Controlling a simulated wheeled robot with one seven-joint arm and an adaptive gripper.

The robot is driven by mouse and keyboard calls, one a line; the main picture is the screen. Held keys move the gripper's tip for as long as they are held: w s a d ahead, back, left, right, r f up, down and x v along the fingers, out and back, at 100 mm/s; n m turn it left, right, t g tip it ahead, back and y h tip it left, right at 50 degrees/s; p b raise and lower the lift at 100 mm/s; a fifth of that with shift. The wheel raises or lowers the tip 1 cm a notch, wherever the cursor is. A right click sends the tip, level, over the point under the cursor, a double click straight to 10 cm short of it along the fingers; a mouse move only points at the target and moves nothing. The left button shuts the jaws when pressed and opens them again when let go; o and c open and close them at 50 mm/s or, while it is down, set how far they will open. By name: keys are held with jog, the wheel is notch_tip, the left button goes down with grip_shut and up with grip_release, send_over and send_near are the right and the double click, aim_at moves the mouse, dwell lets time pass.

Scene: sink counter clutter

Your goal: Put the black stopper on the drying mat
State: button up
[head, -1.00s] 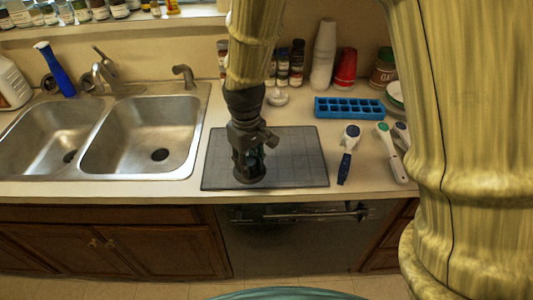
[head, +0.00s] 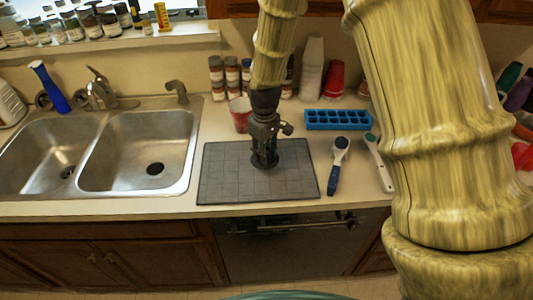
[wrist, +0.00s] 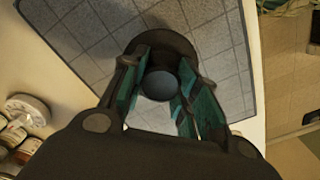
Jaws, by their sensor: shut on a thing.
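The drying mat (head: 225,182) is a dark grey, gridded rectangle on the counter right of the sink. It also fills much of the wrist view (wrist: 215,30). My gripper (head: 264,158) points down over the middle of the mat. In the wrist view its teal-padded fingers (wrist: 158,92) are closed around the black stopper (wrist: 160,85), a dark round piece. In the head view the stopper (head: 264,164) shows as a dark disc at the fingertips, low over the mat. I cannot tell whether it touches the mat.
The double sink (head: 140,150) lies left. A red cup (head: 240,115) stands at the mat's back edge. A blue ice tray (head: 338,120), a blue-handled utensil (head: 335,168) and a white-handled one (head: 380,165) lie right. Spice jars (head: 217,75) stand behind. Much of the mat is bare.

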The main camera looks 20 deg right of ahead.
jog(key=shift+w+d, duration=0.3)
jog(key=shift+w, duration=0.05)
jog(key=shift+f+p, duration=1.05)
jog(key=shift+f, duration=0.75)
jog(key=shift+f, duration=0.15)
jog(key=o, duration=1)
jog(key=shift+r+b, duration=2.2)
jog(key=shift+r, duration=3.95)
